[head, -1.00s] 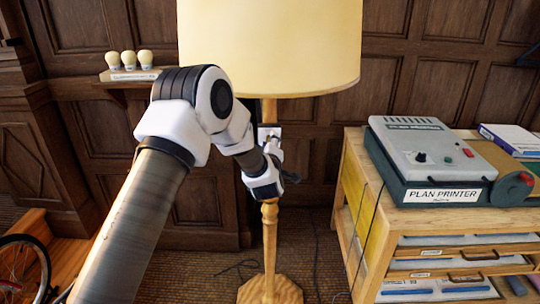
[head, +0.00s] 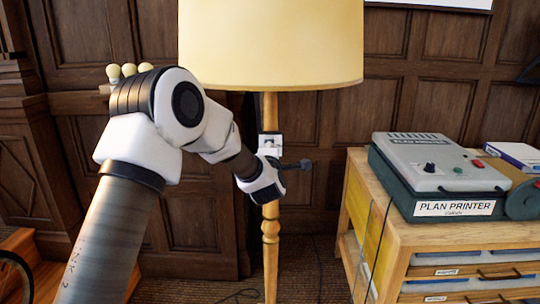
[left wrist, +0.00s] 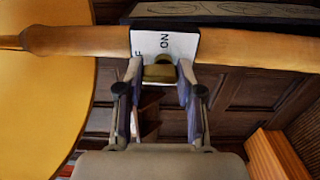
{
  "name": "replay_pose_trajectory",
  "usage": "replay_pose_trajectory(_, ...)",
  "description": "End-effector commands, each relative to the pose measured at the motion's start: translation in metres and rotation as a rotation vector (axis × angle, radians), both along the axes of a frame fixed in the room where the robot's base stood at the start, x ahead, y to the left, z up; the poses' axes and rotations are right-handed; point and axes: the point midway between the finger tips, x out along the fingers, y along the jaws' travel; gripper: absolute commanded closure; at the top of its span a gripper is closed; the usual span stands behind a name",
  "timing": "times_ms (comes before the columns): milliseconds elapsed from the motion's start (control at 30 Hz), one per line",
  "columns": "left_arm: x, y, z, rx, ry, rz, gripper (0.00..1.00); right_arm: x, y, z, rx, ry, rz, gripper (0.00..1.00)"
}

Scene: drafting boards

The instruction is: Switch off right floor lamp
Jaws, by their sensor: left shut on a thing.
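The floor lamp has a large cream shade (head: 270,45) and a turned wooden pole (head: 270,235), upright in the middle of the head view. A white switch plate (head: 270,140) sits on the pole below the shade. In the left wrist view the plate (left wrist: 180,44) reads "ON", with an "F" partly covered beside it. My left gripper (left wrist: 160,88) is at the plate, its fingers around a small olive switch knob (left wrist: 160,73) and shut on it. In the head view my left gripper (head: 290,166) is in front of the pole. My right gripper is not in view.
A wooden cabinet (head: 375,215) stands to the right, with a grey plan printer (head: 430,165) on top. Several pale bulbs (head: 129,69) are partly hidden behind my left arm. Panelled walls stand behind the lamp; a cable lies on the floor.

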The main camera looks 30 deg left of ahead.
Motion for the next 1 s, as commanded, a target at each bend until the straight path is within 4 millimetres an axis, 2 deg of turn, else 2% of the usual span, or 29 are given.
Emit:
replay_pose_trajectory(400, 0.0, 0.0, 0.0, -0.007, -0.003, 0.001, 0.99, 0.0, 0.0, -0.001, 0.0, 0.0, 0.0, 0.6)
replay_pose_trajectory(433, 0.0, 0.0, 0.0, -0.006, -0.003, 0.001, 0.53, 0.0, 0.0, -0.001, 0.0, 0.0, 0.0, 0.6)
replay_pose_trajectory(467, 0.0, 0.0, 0.0, -0.006, -0.003, 0.001, 0.43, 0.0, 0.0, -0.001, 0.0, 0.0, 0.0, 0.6)
replay_pose_trajectory(500, 0.0, 0.0, 0.0, -0.006, -0.003, 0.001, 0.39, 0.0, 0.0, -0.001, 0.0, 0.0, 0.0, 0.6)
replay_pose_trajectory(833, -0.002, -0.002, 0.0, -0.006, -0.002, 0.0, 0.39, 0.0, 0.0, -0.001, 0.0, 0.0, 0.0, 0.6)
replay_pose_trajectory(1000, -0.025, -0.016, 0.0, -0.006, -0.001, -0.001, 0.39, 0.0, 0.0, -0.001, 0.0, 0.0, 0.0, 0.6)
